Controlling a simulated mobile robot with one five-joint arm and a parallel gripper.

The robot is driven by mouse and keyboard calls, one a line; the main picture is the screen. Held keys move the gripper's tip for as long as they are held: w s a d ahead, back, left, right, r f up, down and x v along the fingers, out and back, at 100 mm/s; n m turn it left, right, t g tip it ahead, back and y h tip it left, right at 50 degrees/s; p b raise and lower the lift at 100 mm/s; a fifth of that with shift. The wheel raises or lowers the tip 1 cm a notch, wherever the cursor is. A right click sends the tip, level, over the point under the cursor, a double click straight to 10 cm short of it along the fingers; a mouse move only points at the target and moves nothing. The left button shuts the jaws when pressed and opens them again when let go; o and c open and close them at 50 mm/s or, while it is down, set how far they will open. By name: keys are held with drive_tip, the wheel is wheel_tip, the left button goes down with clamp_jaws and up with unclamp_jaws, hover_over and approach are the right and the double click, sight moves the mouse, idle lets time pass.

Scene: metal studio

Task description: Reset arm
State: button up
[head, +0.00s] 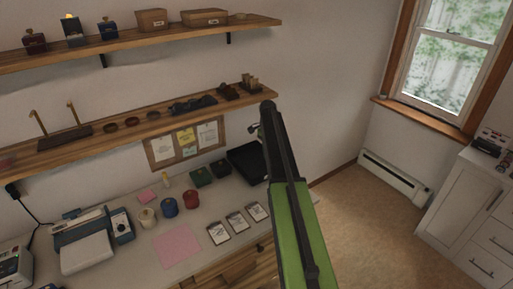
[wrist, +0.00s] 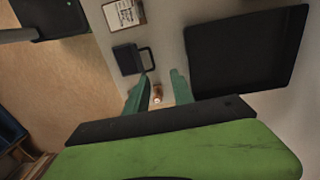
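My gripper (wrist: 160,90) shows in the wrist view as two teal fingers standing apart, with a gap between them. A small brown and white thing (wrist: 157,96) shows in that gap; I cannot tell its distance, and no finger visibly touches it. In the head view my green and black arm (head: 290,215) reaches up from the bottom right of centre, in front of the wall and the counter. The gripper is mostly hidden there behind the arm's upper end.
A counter (head: 120,262) holds a black tray (head: 247,163), spools, cards and a pink sheet (head: 178,245). Two wooden shelves (head: 150,129) with small items hang above it. A white cabinet (head: 465,215) stands right. Open floor (head: 375,225) lies between.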

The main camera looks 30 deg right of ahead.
drive_tip(key=s+a+f+n+b, duration=0.1)
drive_tip(key=s+a+n, duration=0.15)
drive_tip(key=a, duration=0.95)
drive_tip(key=s+a+f+n+b, duration=0.15)
drive_tip(key=s+a, duration=0.25)
drive_tip(key=a, duration=0.8)
drive_tip(key=s+a+n, duration=0.5)
drive_tip(key=s+n, duration=0.1)
drive_tip(key=s, duration=0.3)
drive_tip(key=s+a+n, duration=0.5)
drive_tip(key=s+n, duration=0.1)
drive_tip(key=s, duration=0.4)
drive_tip(key=shift+a+f+n+t, duration=0.2)
drive_tip(key=shift+a+n+t, duration=0.2)
